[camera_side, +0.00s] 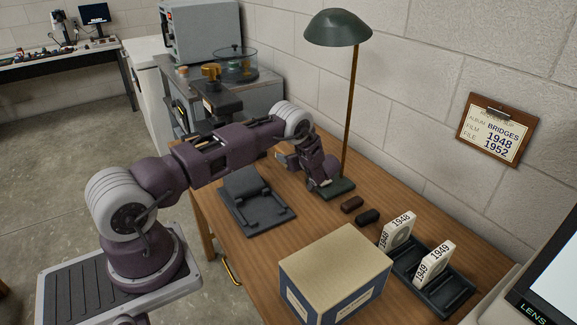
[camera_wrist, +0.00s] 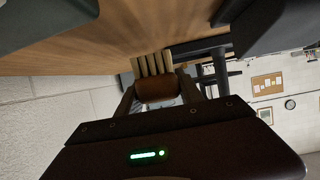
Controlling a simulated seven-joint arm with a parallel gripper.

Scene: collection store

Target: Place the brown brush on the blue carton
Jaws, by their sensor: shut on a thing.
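My gripper (camera_wrist: 158,92) is shut on a brown block with pale tan strips at its far end, which looks like the brown brush (camera_wrist: 155,88). It sits between the two fingers in the wrist view. In the side view my gripper (camera_side: 286,158) is partly hidden behind my wrist, near the lamp, and the brush cannot be made out there. The blue carton (camera_side: 362,299) stands at the front of the table, with a plain tan top (camera_side: 335,259) and nothing on it. My gripper is well behind the carton, apart from it.
The green lamp (camera_side: 351,110) stands close to my wrist. A dark folding stand (camera_side: 257,207) lies left.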

